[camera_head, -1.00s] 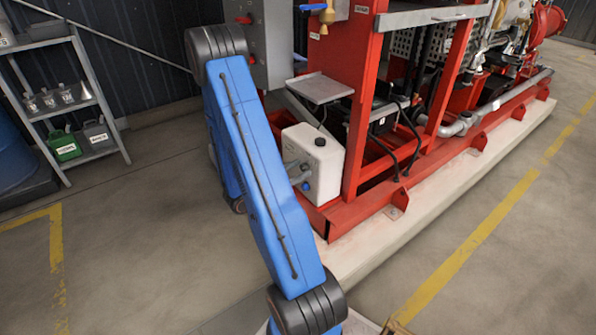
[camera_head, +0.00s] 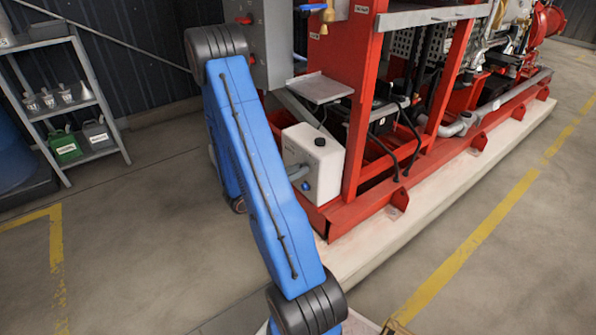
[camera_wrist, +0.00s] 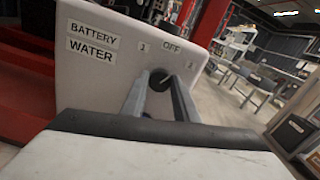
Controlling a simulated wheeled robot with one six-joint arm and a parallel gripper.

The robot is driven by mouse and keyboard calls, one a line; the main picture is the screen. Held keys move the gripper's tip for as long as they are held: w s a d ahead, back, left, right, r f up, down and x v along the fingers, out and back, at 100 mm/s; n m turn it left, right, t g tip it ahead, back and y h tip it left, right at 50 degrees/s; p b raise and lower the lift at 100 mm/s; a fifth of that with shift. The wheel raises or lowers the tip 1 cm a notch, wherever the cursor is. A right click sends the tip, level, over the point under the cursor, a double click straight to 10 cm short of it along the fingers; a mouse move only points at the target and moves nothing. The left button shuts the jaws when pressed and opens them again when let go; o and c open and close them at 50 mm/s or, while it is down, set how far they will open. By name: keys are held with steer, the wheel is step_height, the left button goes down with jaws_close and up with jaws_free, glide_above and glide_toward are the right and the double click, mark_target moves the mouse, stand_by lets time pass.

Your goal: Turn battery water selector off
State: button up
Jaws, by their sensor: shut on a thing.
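The white battery water tank (camera_head: 327,180) stands on the red skid at the lower left of the pump frame. In the wrist view its face (camera_wrist: 105,85) carries the label BATTERY WATER and the marks 1, OFF and a third that is hard to read. The small dark selector knob (camera_wrist: 158,77) sits below OFF. My gripper (camera_wrist: 164,86) is shut on the selector, one finger on each side of it. The fingers cover much of the knob, so its pointing direction is unclear.
Red frame posts (camera_head: 362,110) rise right beside the tank. A grey tray (camera_head: 318,88) juts out above it. A shelf with cans (camera_head: 65,145) stands at the left. The floor between shelf and skid is clear.

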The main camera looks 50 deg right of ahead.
steer(key=n, duration=0.6)
steer(key=shift+w, duration=0.1)
stand_by(0.5)
steer(key=o, duration=1.1)
steer(key=shift+c, duration=0.2)
steer(key=shift+a, duration=0.15)
steer(key=v, duration=1.7)
steer(key=shift+a+r, duration=0.1)
